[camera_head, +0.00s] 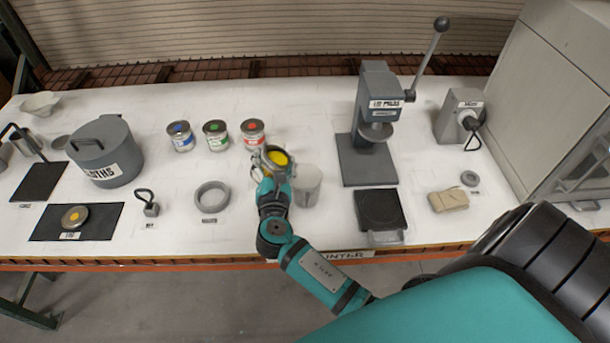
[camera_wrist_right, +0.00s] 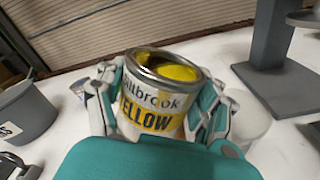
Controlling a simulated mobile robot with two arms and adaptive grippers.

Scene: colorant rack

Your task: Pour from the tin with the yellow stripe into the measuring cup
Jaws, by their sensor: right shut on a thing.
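The tin with the yellow stripe (camera_wrist_right: 150,98) is lidless, with yellow paint showing inside; its label reads YELLOW in the right wrist view. My right gripper (camera_head: 272,165) is shut around its sides. In the head view the tin's yellow paint (camera_head: 277,158) shows just beyond the fingers. The measuring cup (camera_head: 307,186), pale and translucent, stands upright on the table just right of the tin. In the right wrist view the cup (camera_wrist_right: 250,122) is partly hidden behind the right finger. I cannot tell whether the tin is raised or slightly tilted. My left gripper is not in view.
Blue (camera_head: 181,136), green (camera_head: 216,135) and red (camera_head: 253,132) tins stand behind to the left. A grey ring (camera_head: 211,197) lies left. A lid with a yellow dot (camera_head: 75,217) lies on a black mat. The lid press (camera_head: 368,140) stands right, behind a black scale (camera_head: 380,210).

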